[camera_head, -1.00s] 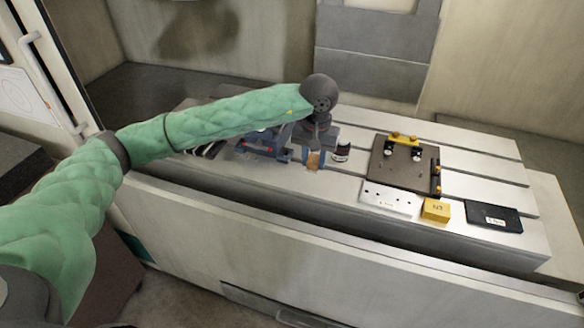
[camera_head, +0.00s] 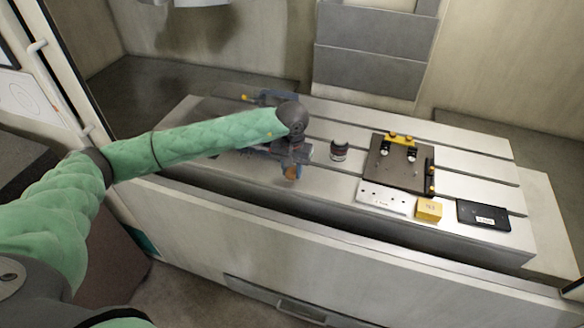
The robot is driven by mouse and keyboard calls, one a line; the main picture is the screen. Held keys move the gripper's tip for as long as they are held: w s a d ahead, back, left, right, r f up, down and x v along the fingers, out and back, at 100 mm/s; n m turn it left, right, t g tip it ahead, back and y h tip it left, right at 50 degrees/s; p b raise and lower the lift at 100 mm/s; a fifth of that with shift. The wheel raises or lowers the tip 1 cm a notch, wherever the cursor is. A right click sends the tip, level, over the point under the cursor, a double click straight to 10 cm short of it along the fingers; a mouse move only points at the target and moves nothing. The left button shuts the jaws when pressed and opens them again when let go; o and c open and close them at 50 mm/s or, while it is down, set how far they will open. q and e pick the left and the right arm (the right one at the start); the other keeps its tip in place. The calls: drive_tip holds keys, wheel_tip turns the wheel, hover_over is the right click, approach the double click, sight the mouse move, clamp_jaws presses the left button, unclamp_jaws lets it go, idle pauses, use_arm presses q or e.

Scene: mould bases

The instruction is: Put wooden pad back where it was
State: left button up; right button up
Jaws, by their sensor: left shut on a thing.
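The wooden pad (camera_head: 291,174) is a small orange-brown piece at the lower end of my left gripper (camera_head: 291,167). My left gripper is shut on it, and the fingers hide part of the pad. The gripper points down near the front edge of the slotted metal table (camera_head: 330,188), left of the middle. I cannot tell whether the pad touches the table. My right gripper is not in view.
A blue-grey device (camera_head: 266,98) is partly hidden behind my left arm. A dark round piece (camera_head: 339,150) stands just right of the gripper. Further right are a dark plate (camera_head: 390,172) with yellow clamps, a white plate (camera_head: 381,197), a yellow block (camera_head: 429,209) and a black case (camera_head: 482,214).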

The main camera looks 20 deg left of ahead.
use_arm(q)
drive_tip(key=shift+f, duration=0.45)
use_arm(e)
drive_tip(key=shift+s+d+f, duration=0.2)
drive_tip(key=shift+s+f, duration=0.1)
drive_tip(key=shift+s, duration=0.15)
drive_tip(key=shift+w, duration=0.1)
use_arm(q)
drive_tip(key=shift+f, duration=0.1)
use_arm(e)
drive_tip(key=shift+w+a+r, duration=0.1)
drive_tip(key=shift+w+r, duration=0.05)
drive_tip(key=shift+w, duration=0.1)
use_arm(q)
drive_tip(key=o, duration=0.9)
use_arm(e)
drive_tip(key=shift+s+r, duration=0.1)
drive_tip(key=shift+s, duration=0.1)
